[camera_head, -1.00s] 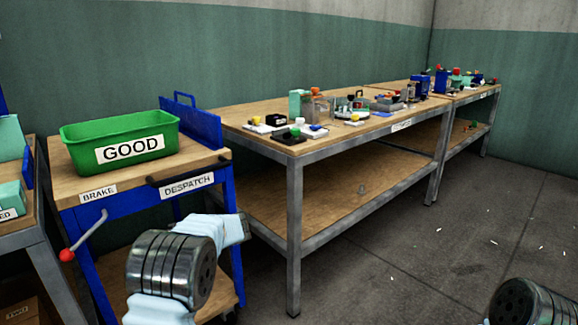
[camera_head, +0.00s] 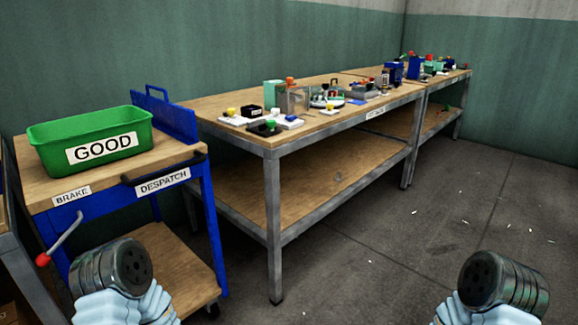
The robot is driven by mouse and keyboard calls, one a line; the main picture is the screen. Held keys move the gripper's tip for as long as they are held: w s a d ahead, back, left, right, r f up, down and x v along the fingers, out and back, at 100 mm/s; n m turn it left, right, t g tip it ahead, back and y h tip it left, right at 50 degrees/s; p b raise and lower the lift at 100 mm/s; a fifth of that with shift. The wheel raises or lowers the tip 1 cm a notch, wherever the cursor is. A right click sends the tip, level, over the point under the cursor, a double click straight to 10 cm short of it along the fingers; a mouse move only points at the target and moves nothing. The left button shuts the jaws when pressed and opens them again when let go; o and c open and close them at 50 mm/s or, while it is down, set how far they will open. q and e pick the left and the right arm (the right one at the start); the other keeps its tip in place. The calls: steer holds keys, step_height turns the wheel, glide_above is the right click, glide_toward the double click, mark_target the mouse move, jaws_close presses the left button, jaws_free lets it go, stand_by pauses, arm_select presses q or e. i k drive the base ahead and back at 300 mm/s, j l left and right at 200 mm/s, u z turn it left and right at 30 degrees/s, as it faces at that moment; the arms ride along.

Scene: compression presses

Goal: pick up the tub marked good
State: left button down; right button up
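The green tub (camera_head: 92,140) has a white label reading GOOD on its front. It sits upright on the wooden top of the blue despatch trolley (camera_head: 190,150) at the left. Only dark ribbed joints and pale links of my two arms show, at the lower left and lower right. My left arm is in front of and below the trolley top, apart from the tub. My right arm is over the floor, far from the tub. No fingers of either gripper are visible. Nothing shows as held.
The trolley has BRAKE and DESPATCH labels, a red-knobbed lever (camera_head: 43,259) and a raised blue back panel (camera_head: 165,115). A long workbench (camera_head: 215,101) with several small parts stands to its right. Open concrete floor (camera_head: 400,255) lies at the right.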

mark_target(72, 146)
steer(key=u, duration=1.3)
steer(key=z, duration=0.1)
steer(key=i+j, duration=0.05)
